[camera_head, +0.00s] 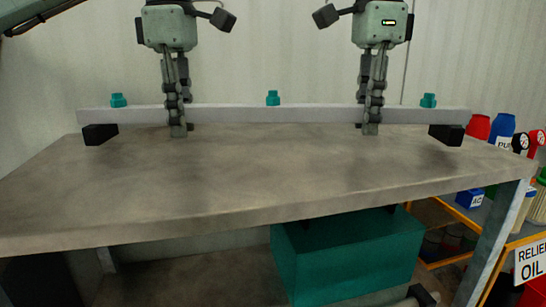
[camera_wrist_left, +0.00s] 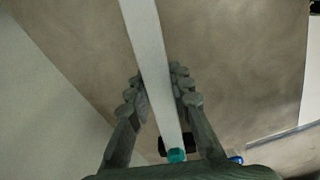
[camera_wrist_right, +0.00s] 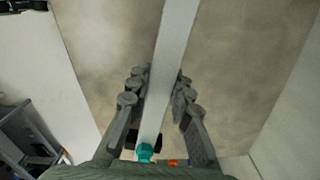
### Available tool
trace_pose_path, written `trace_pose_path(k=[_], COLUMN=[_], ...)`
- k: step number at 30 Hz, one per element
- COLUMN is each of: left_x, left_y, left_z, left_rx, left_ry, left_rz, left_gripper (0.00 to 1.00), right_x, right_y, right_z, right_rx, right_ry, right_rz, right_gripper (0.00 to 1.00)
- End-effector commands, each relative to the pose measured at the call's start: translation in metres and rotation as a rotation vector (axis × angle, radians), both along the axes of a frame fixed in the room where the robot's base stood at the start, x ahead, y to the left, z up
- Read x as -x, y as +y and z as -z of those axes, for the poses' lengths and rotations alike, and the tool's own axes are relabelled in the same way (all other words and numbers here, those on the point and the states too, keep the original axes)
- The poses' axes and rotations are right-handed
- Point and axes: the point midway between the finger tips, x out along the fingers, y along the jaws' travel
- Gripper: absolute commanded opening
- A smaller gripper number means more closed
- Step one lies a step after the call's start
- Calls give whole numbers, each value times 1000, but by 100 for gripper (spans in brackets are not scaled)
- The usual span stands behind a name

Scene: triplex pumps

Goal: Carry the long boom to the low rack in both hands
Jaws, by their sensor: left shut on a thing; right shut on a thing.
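The long boom (camera_head: 320,115) is a straight pale grey bar with teal knobs on top at both ends and the middle. It lies level across the back of the worktable, just at the tops of two black blocks; I cannot tell whether it touches them. My left gripper (camera_head: 178,128) is shut on the boom left of its middle, and my right gripper (camera_head: 371,128) is shut on it right of its middle. In the left wrist view the boom (camera_wrist_left: 150,50) runs between the fingers; the right wrist view shows the boom (camera_wrist_right: 172,50) likewise. I cannot make out the low rack for sure.
The worktable (camera_head: 230,180) is bare in front of the boom. The black blocks stand at left (camera_head: 100,135) and right (camera_head: 447,135). A teal box (camera_head: 345,262) sits under the table. At right, an orange-edged shelf (camera_head: 525,240) holds bottles and cans.

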Motion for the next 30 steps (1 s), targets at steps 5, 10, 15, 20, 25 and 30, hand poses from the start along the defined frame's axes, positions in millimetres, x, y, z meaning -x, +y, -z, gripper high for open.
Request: trace_pose_path(k=[5,10,15,20,25,30], left_x=[0,0,0,0,0,0], left_y=[-1,0,0,0,0,0], left_z=[11,10,10,7,-18,-57], left_rx=[1,0,0,0,-1,-1], left_ry=[-1,0,0,-1,-6,-9], left_rz=[1,1,0,0,-2,-5], left_gripper=[23,41,41,41,41,41], right_x=[0,0,0,0,0,0], right_y=[1,0,0,0,0,0], right_z=[12,11,11,10,10,10], right_rx=[-1,-1,0,0,0,0], right_ry=[-1,0,0,0,0,0], right_rz=[-1,-1,0,0,0,0], right_gripper=[23,41,41,41,41,41])
